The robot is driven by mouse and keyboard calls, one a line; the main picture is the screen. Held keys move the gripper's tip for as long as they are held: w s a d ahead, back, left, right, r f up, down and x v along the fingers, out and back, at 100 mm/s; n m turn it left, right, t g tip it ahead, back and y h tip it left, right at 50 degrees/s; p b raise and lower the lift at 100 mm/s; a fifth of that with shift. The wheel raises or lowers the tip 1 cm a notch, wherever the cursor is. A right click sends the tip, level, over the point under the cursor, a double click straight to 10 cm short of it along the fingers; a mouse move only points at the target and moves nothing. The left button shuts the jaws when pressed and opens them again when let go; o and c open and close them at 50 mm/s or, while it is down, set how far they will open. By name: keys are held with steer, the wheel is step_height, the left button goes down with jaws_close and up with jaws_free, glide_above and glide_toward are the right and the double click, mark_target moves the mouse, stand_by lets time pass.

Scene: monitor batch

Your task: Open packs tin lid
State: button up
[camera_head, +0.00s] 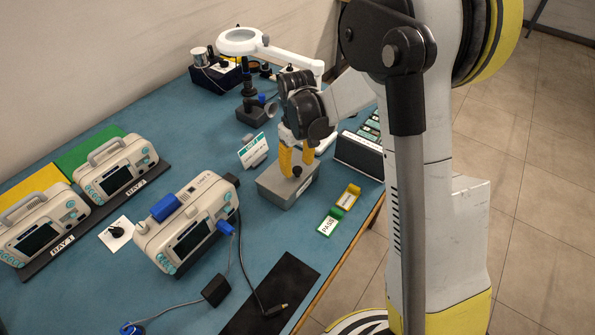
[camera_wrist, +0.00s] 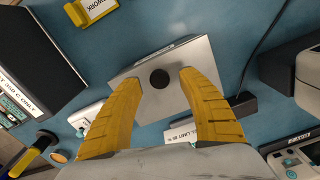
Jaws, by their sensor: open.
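The packs tin (camera_head: 283,192) is a grey metal box on the blue bench, and its lid (camera_wrist: 160,102) looks closed. A round black knob (camera_head: 297,171) stands up from the lid; it also shows in the wrist view (camera_wrist: 160,79). My gripper (camera_head: 296,158) is over the tin with its yellow fingers pointing down. In the wrist view my gripper (camera_wrist: 159,77) is open, with one finger on each side of the knob and visible gaps between. I cannot tell whether the fingertips touch the lid.
A green PASS tray (camera_head: 329,224) and a yellow tray (camera_head: 349,196) lie right of the tin. A black box (camera_head: 358,154) and a card on a stand (camera_head: 253,151) are close by. A monitor (camera_head: 190,231) stands to the left. A black mat (camera_head: 272,296) lies in front.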

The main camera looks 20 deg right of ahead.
steer(key=shift+f, duration=0.65)
jaws_close()
steer(key=shift+w+r, duration=0.1)
steer(key=shift+r, duration=0.05)
